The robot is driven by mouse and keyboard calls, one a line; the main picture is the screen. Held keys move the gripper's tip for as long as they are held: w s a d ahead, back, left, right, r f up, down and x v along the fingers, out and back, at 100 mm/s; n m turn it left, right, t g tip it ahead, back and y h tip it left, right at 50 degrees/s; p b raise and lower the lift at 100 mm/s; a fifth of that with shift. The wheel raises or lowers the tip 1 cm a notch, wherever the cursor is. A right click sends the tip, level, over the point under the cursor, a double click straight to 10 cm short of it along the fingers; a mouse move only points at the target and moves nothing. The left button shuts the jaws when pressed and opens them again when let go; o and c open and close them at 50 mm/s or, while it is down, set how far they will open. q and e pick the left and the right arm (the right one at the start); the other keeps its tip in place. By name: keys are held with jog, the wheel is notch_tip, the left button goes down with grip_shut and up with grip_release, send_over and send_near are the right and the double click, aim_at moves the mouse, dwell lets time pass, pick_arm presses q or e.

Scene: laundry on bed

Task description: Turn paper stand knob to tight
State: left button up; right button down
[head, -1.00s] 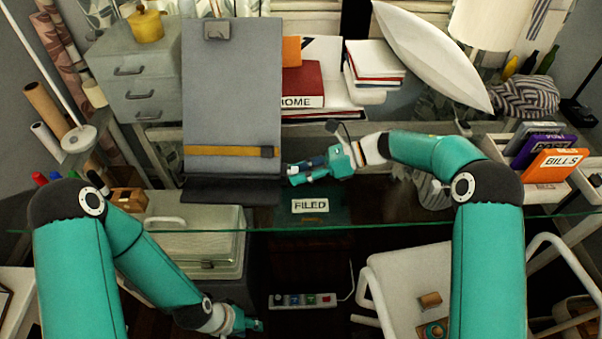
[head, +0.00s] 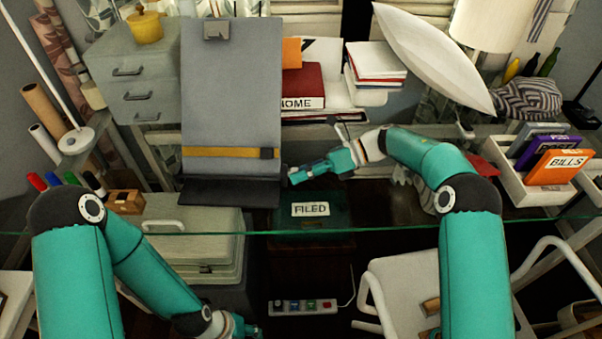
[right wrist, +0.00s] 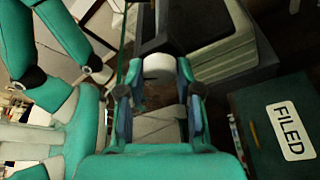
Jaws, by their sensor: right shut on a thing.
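The paper stand (head: 232,100) is an upright grey board with a clip at its top, a yellow bar across it and a dark ledge below. My right gripper (head: 291,176) is at the stand's lower right edge, close to the ledge. In the right wrist view, the pale round knob (right wrist: 158,66) sits between the two fingertips of this gripper, which is shut on it. In the head view the gripper hides the knob. My left gripper (head: 246,329) hangs low at the bottom edge, away from the stand; its fingers are too unclear to judge.
A dark green box labelled FILED (head: 311,210) is below and right of the stand. A lidded pale case (head: 190,240) stands to the left. Books and papers (head: 300,88) are behind. A white organizer (head: 535,195) with labelled folders is at the right. A glass edge (head: 400,225) crosses the front.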

jog(key=c, duration=0.8)
grip_release()
jog(key=v, duration=1.2)
jog(key=shift+s, duration=0.1)
